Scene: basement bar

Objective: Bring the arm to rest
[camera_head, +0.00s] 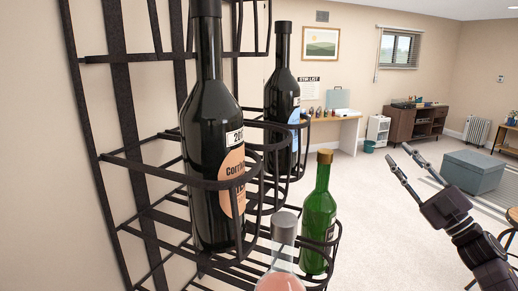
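My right gripper (404,167) is in the right half of the head view, raised in the open room. Its two fingers are spread apart with nothing between them. It is apart from the wire bottle rack (130,150) on the left. My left gripper does not show.
The rack holds a large dark wine bottle (208,130), another dark bottle (282,95), a green bottle (319,212) and a clear bottle with pink contents (281,262) at the bottom. A grey ottoman (471,172) stands behind my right gripper. Light floor lies open between.

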